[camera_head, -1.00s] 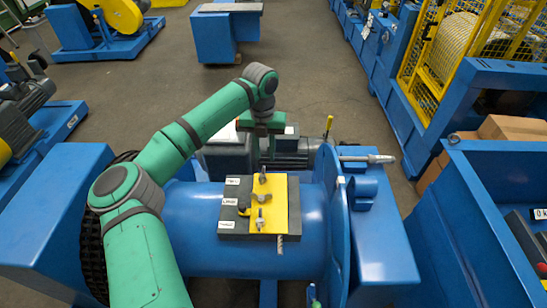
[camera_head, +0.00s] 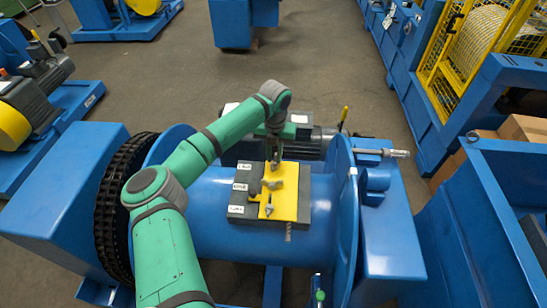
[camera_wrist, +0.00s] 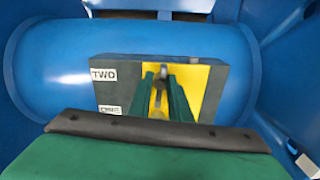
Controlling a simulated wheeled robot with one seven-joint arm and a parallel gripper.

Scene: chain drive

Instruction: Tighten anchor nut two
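A dark block with a yellow plate (camera_head: 291,207) sits on top of the blue drum (camera_head: 215,205). Studs and metal fittings stand in a row on the yellow plate, which also shows in the wrist view (camera_wrist: 207,100). A label reading TWO (camera_wrist: 103,75) marks the block's far end. My gripper (camera_head: 273,157) points down at the far fitting, anchor nut two. In the wrist view, my two green fingers (camera_wrist: 161,88) stand apart with metal of the stud (camera_wrist: 161,71) at their tips. Whether they touch the nut is unclear. The near nut (camera_head: 268,210) stands free.
A round blue flange (camera_head: 343,210) rises right of the block, and a metal rod (camera_head: 382,152) sticks out beyond it. A dark chain (camera_head: 112,205) wraps a wheel at the drum's left. A grey motor (camera_head: 307,140) stands behind the drum.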

